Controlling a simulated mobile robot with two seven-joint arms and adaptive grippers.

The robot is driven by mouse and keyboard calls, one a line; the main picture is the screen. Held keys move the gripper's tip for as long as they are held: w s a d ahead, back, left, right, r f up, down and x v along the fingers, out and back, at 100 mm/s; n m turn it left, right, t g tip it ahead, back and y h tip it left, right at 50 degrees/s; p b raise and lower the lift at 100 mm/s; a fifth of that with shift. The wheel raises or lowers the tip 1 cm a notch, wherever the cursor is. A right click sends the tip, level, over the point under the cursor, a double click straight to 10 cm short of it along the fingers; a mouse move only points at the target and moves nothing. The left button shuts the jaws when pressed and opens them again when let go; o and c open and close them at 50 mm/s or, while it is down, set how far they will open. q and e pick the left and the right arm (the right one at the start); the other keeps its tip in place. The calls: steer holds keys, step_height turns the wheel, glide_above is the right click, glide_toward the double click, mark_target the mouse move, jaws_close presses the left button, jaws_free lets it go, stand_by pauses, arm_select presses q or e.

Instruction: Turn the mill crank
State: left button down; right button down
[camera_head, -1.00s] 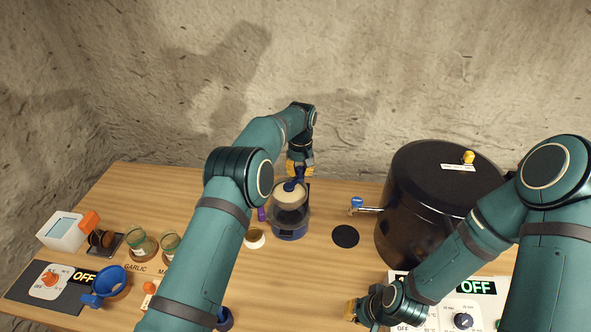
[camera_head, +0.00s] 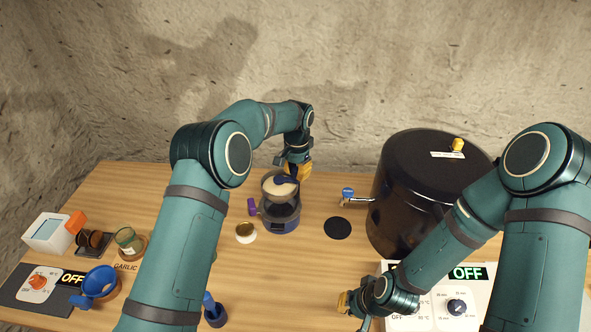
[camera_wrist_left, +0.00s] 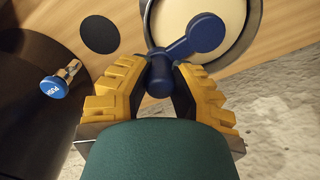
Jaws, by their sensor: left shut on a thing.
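The mill (camera_head: 282,212) stands on the table, a dark blue base under a clear bowl with pale contents. Its dark blue crank (camera_head: 287,179) lies across the top. In the left wrist view, the crank (camera_wrist_left: 181,47) runs from a round hub at upper right down to a knob between the yellow fingers. My left gripper (camera_head: 296,170) is shut on the crank's knob (camera_wrist_left: 160,72), at the far right side of the mill. My right gripper (camera_head: 346,302) is low at the front, away from the mill; its fingertips are too small to judge.
A large dark canner (camera_head: 405,200) stands at right, with a blue-topped valve (camera_head: 348,193) projecting left. A black disc (camera_head: 338,228) and small cup (camera_head: 246,232) flank the mill. A blue funnel (camera_head: 100,283), a jar (camera_head: 127,240) and a scale (camera_head: 47,232) are at left.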

arm_select(q)
steer(key=shift+s+m, duration=0.35)
steer(key=shift+m, duration=0.35)
steer(key=shift+f, duration=0.1)
steer(key=c, duration=0.8)
jaws_free()
steer(key=shift+o, duration=0.2)
step_height(320, 180, up, 12)
steer(key=shift+s+d, duration=0.1)
